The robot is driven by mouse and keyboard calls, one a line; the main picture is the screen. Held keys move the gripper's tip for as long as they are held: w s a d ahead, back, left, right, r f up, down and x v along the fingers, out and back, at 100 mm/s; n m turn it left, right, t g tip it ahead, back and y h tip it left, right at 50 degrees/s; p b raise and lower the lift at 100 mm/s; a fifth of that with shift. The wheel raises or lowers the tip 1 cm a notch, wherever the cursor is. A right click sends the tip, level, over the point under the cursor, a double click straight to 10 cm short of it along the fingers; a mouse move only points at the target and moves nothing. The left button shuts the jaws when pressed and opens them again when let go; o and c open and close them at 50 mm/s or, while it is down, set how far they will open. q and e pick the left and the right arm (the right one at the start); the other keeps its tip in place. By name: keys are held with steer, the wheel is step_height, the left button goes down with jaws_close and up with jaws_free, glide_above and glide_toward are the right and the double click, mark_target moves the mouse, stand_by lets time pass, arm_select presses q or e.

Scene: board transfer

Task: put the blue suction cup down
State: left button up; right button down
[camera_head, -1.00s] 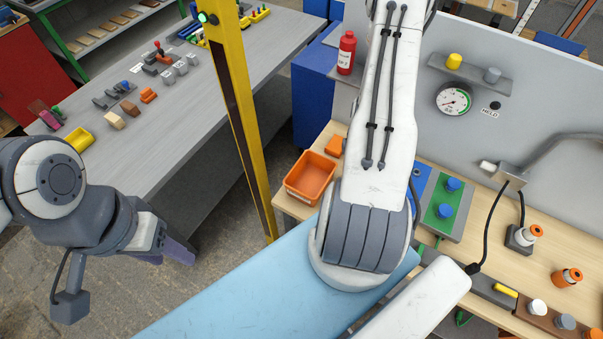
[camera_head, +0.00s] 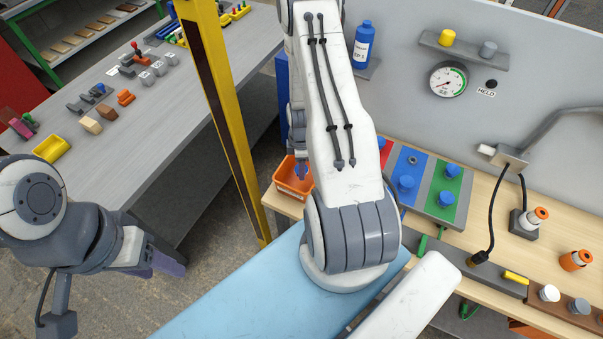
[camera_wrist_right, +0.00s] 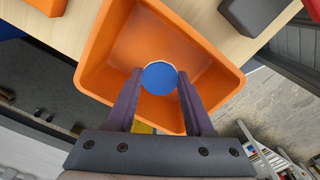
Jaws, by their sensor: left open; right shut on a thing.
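The blue suction cup (camera_wrist_right: 160,78) shows as a round blue disc with a pale rim in the right wrist view. My right gripper (camera_wrist_right: 158,77) is shut on it, one purple-grey finger on each side, over the orange bin (camera_wrist_right: 105,65). I cannot tell whether the cup touches the bin's floor. In the head view my right gripper (camera_head: 300,168) is at the orange bin (camera_head: 288,190), partly hidden by my forearm. My left gripper (camera_head: 168,264) is open and empty at the lower left, away from the bench.
Red, blue and green pads (camera_head: 447,180) with blue pieces lie right of my right arm. A blue bottle (camera_head: 362,45) and a gauge (camera_head: 448,79) are behind. A yellow post (camera_head: 215,100) stands close left of the bin. A grey table (camera_head: 150,120) is further left.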

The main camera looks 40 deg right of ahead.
steer(key=shift+f+b, duration=0.55)
steer(key=shift+f, duration=0.8)
steer(key=shift+c, duration=1.4)
jaws_free()
arm_select(q)
steer(key=shift+f, duration=0.95)
arm_select(e)
steer(key=shift+r, duration=0.1)
steer(key=shift+r+p, duration=0.3)
steer(key=shift+p, duration=0.05)
steer(key=shift+w+r+b, duration=0.1)
steer(key=shift+r+b, duration=0.1)
steer(key=shift+b, duration=0.15)
arm_select(q)
step_height(320, 180, down, 3)
steer(key=b, duration=0.3)
steer(key=shift+f, duration=0.2)
arm_select(e)
step_height(320, 180, up, 11)
steer(key=shift+r, duration=0.15)
